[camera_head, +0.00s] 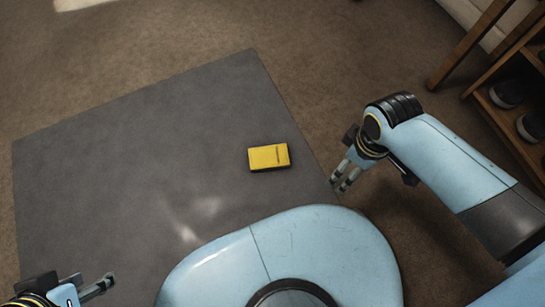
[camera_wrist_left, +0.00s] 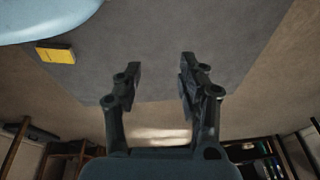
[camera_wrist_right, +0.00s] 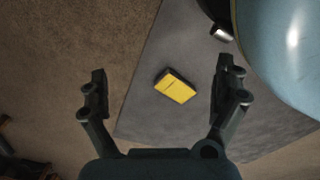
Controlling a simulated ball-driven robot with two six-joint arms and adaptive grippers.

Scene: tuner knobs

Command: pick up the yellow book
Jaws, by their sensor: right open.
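The yellow book (camera_head: 268,157) lies flat on the grey mat (camera_head: 150,150), right of the mat's middle in the head view. It also shows in the left wrist view (camera_wrist_left: 56,55) at the upper left, and in the right wrist view (camera_wrist_right: 176,88), framed between the fingers. My right gripper (camera_head: 341,181) is open and empty, to the right of the book near the mat's right edge, apart from the book. It shows in the right wrist view (camera_wrist_right: 163,85) with fingers wide apart. My left gripper (camera_wrist_left: 160,75) is open and empty, far from the book at the head view's lower left.
A wooden shelf (camera_head: 510,120) with shoes (camera_head: 508,94) stands at the right on brown carpet (camera_head: 180,40). My own rounded blue body fills the bottom middle of the head view. The mat around the book is clear.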

